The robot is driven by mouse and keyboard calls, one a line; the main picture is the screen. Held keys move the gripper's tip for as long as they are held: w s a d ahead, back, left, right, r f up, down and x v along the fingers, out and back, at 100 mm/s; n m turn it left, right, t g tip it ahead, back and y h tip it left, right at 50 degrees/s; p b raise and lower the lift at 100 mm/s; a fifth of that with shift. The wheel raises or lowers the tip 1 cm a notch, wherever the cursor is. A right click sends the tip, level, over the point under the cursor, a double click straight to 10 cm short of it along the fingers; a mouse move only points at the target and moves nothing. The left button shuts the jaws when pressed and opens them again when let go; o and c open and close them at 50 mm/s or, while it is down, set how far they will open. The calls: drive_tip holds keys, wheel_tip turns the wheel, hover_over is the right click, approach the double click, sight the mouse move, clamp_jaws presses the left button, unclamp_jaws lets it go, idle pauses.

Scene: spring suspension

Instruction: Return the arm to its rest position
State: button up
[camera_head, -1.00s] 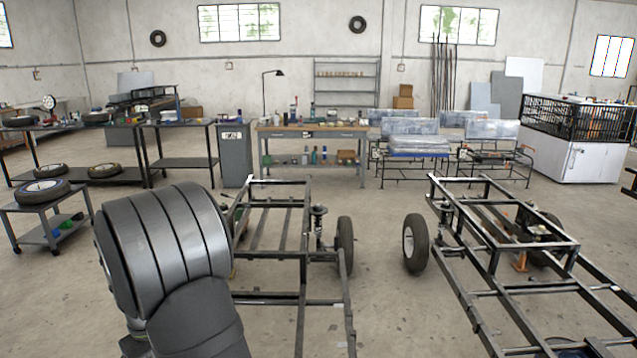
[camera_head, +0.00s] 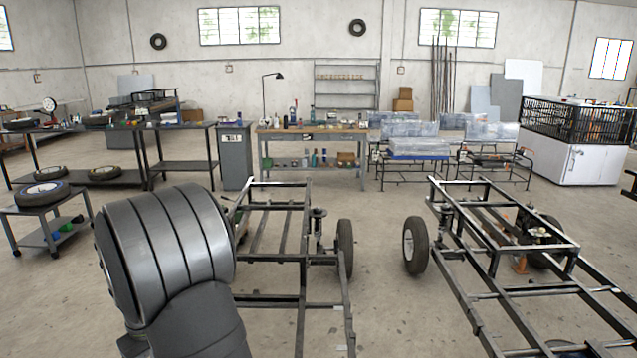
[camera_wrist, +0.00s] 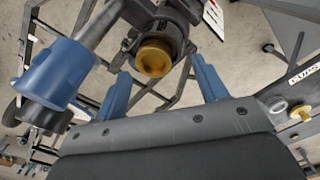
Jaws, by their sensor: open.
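My gripper (camera_wrist: 160,68) shows in the wrist view with two blue fingers spread apart. A dark cylinder with a brass-coloured round end (camera_wrist: 153,56) appears between and beyond the fingers. I cannot tell whether it touches them. A larger blue part with a dark end stands at the left of that view, and I cannot tell what it belongs to. In the head view my grey arm link fills the lower left, and my gripper is not visible there.
A left chassis frame (camera_head: 303,262) and a right chassis frame (camera_head: 490,275) stand on the floor, with wheels and upright shock absorbers. A small cart (camera_head: 42,208) bearing a tyre is at the left. A workbench (camera_head: 312,132) stands at the back. Open floor lies between the frames.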

wheel_tip(320, 180, down, 2)
drive_tip(key=shift+f, duration=0.1)
drive_tip(key=shift+w+r, duration=0.1)
drive_tip(key=shift+r, duration=0.15)
wheel_tip(320, 180, up, 9)
drive_tip(key=w+d+m, duration=0.1)
drive_tip(key=w+d, duration=0.2)
drive_tip(key=w, duration=0.1)
drive_tip(key=w+d+m, duration=0.1)
drive_tip(key=w+d, duration=0.3)
drive_tip(key=w, duration=0.1)
drive_tip(key=w+d, duration=0.4)
drive_tip(key=shift+w+r+m, duration=0.15)
drive_tip(key=shift+r+m, duration=0.25)
drive_tip(key=w+d+f+m, duration=0.1)
drive_tip(key=w+d+f, duration=0.1)
drive_tip(key=w+d, duration=0.85)
drive_tip(key=s+d+f+m, duration=0.2)
drive_tip(key=s+d+f, duration=0.2)
drive_tip(key=f, duration=0.4)
drive_tip(key=s+d+f+m, duration=0.3)
drive_tip(key=s+d+f, duration=0.2)
drive_tip(key=d+f, duration=0.2)
drive_tip(key=shift+s+d+f+m, duration=0.2)
drive_tip(key=shift+d+f+m, duration=0.1)
drive_tip(key=shift+f, duration=0.6)
drive_tip(key=shift+o, duration=0.4)
drive_tip(key=shift+a, duration=0.1)
